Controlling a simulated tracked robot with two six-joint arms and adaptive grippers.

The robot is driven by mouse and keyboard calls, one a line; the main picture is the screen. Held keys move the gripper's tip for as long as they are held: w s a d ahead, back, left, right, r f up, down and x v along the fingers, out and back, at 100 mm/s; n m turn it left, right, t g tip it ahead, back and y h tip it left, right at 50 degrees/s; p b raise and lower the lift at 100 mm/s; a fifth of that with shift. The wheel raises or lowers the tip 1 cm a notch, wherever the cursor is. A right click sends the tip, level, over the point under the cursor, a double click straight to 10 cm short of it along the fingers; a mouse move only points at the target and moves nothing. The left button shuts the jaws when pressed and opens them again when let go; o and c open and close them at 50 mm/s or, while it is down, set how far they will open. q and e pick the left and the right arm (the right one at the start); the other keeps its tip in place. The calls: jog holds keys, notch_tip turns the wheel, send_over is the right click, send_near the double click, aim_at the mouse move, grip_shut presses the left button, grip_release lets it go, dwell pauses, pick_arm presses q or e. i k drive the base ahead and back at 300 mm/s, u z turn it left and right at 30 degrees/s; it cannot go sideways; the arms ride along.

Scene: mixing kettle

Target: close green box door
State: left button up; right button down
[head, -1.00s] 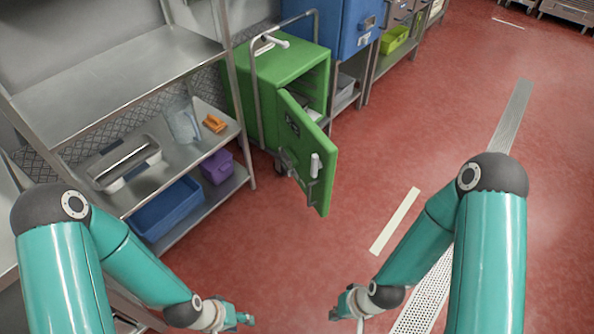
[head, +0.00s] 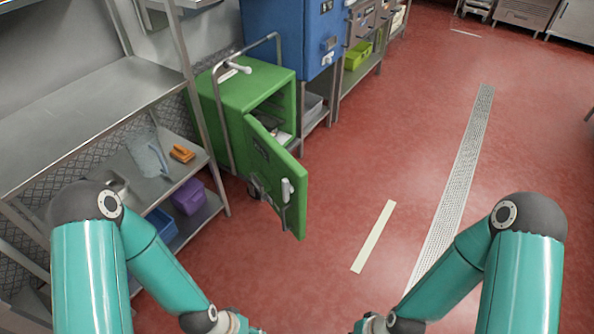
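The green box (head: 235,85) stands on the floor left of centre, in a metal-framed cart. Its green door (head: 276,182) hangs wide open toward me, with a light handle (head: 287,190) on its outer face. Part of the dark inside shows with something pale in it. My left gripper (head: 240,326) is at the bottom edge, left of centre, mostly cut off. My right gripper (head: 364,326) is at the bottom edge, right of centre, also mostly cut off. Both are well short of the door and touch nothing visible. The fingers cannot be made out.
A metal shelf rack (head: 95,95) stands at left, holding a clear jug (head: 150,158), an orange brush (head: 182,153) and a purple bin (head: 188,198). A blue cabinet (head: 295,35) stands behind the green box. The red floor (head: 345,150) right of the door is clear.

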aim_at(270, 163)
jog(key=i, duration=1.3)
jog(key=z, duration=0.5)
jog(key=k, duration=0.95)
jog(key=u, duration=1.05)
jog(key=i, duration=0.1)
jog(key=u, duration=0.15)
